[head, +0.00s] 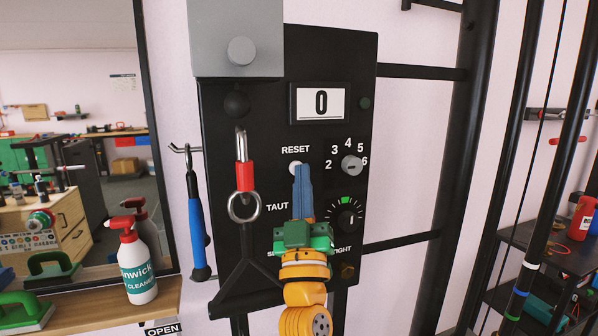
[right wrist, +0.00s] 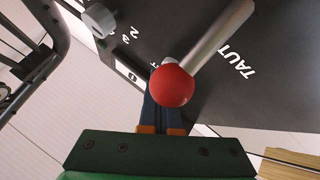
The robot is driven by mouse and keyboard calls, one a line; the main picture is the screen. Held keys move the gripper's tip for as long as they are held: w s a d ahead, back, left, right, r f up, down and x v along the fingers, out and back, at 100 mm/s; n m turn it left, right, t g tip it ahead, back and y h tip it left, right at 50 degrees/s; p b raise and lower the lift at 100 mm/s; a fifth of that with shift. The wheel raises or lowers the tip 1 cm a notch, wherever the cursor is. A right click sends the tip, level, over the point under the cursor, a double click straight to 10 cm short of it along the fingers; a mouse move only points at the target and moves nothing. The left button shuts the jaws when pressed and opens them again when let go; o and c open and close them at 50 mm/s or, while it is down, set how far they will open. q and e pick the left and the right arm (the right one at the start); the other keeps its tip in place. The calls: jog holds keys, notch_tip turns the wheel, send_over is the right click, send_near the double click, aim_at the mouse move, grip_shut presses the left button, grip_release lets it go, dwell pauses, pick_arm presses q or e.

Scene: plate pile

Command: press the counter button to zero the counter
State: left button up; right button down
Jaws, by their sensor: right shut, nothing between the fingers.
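The counter (head: 335,105) is a white display on the black panel and reads 0. The counter button (head: 294,165) is small and pale, under the word RESET. My right gripper (head: 301,168) is shut and empty, with its blue fingers pointing up the panel and the tips at the button's lower edge. I cannot tell whether they touch it. My left gripper is not in view.
The red ball knob (right wrist: 171,86) stands close to the right fingers. A grey dial (head: 352,165) sits right of the button. A spray bottle (head: 138,268) stands on the wooden shelf.

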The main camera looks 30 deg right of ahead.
jog(key=shift+s, duration=0.1)
jog(key=shift+s+a, duration=0.1)
jog(key=shift+s, duration=0.15)
jog(key=s, duration=0.2)
jog(key=s+a+p, duration=0.1)
jog(key=s, duration=0.2)
jog(key=shift+s+a, duration=0.2)
jog(key=shift+s, duration=0.15)
jog(key=shift+f, duration=0.1)
dwell(0.4)
